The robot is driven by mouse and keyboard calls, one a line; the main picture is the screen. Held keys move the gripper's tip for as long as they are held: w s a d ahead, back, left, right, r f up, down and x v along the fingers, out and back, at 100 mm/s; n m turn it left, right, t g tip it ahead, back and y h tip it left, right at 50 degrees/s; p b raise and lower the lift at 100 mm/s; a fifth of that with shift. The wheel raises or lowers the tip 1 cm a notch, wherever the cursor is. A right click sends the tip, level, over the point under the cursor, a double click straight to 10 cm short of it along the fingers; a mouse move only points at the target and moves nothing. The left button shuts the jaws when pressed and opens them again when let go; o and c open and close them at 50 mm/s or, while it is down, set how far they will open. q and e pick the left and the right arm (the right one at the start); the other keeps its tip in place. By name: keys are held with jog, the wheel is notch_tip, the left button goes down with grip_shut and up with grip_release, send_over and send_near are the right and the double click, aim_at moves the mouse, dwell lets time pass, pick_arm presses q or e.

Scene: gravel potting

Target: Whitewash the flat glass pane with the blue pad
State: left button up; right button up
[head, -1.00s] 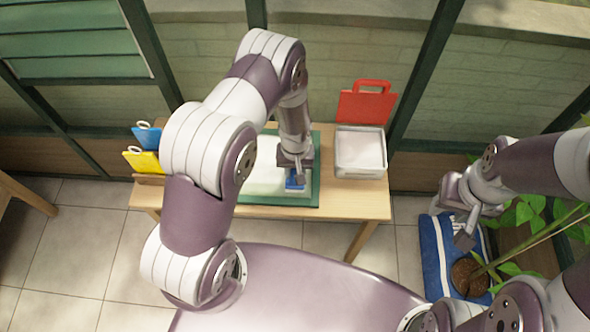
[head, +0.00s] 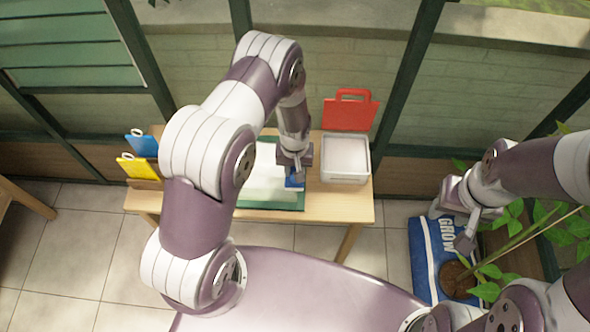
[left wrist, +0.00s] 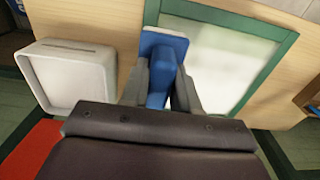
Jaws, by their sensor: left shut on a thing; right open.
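The flat glass pane (left wrist: 222,52) lies on the table in a green frame (left wrist: 285,45). Its surface looks whitish, with uneven white streaks in the head view (head: 265,180). My left gripper (head: 295,170) is shut on the blue pad (head: 293,183), which has a pale underside edge. In the left wrist view the blue pad (left wrist: 165,50) is between the fingers, at the edge of the pane beside the white tray; whether it touches the glass I cannot tell. My left arm hides part of the pane in the head view. My right gripper (head: 462,222) is open and empty, off the table at the right.
A white tray (head: 345,178) stands right of the pane, with a red handled board (head: 350,112) behind it. Blue (head: 142,143) and yellow (head: 137,167) handled pieces stand at the table's left. A blue bag (head: 424,262) and potted plant (head: 458,280) are below my right gripper.

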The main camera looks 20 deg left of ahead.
pick_arm(q)
jog(key=shift+a+r+p, duration=0.1)
jog(key=shift+r+p, duration=0.45)
jog(key=shift+r, duration=0.6)
